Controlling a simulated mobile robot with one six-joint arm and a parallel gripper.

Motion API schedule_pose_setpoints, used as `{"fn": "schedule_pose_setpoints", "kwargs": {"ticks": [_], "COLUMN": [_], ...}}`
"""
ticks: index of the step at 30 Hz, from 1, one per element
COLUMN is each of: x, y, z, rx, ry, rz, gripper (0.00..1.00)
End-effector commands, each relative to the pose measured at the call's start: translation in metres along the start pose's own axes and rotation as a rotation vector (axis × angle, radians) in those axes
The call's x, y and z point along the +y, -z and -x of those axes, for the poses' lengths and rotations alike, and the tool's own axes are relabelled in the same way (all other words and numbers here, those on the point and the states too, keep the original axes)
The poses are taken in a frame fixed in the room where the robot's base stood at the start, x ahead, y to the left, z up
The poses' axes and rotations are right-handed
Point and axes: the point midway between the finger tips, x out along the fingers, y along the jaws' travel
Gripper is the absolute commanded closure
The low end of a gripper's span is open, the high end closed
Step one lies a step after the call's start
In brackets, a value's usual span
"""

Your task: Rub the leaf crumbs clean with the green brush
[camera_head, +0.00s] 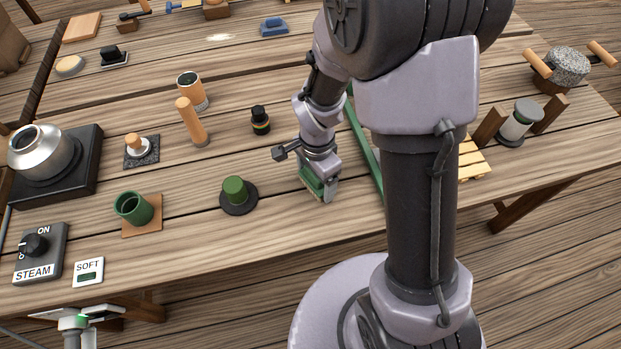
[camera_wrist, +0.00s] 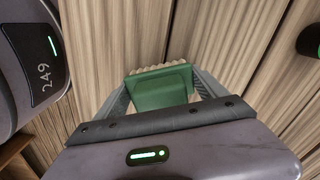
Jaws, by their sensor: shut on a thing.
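My gripper (camera_head: 318,190) is low over the table's near part, in the middle of the head view. It is shut on the green brush (camera_head: 311,179). In the wrist view the green brush (camera_wrist: 160,88) sits between the two fingers, with a pale ribbed bristle edge on its far side. I cannot tell whether the bristles touch the table. I make out no leaf crumbs in either view; my arm hides part of the table.
A green cylinder on a dark disc (camera_head: 237,195) stands just left of my gripper. A green cup (camera_head: 133,208), a silver pot (camera_head: 42,150) and a STEAM knob box (camera_head: 38,250) are farther left. A green strip (camera_head: 365,150) lies behind my arm. Bare planks lie in front.

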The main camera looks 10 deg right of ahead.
Motion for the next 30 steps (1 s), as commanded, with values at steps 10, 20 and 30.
{"fn": "schedule_pose_setpoints", "kwargs": {"ticks": [10,20,30], "x": [-0.001,-0.006,-0.004], "y": [-0.002,-0.016,-0.011], "z": [0.000,-0.003,-0.003], "rx": [0.001,0.000,-0.001], "ry": [0.002,0.000,-0.002], "rz": [0.001,-0.001,-0.001], "gripper": [0.51,0.51,0.51]}}
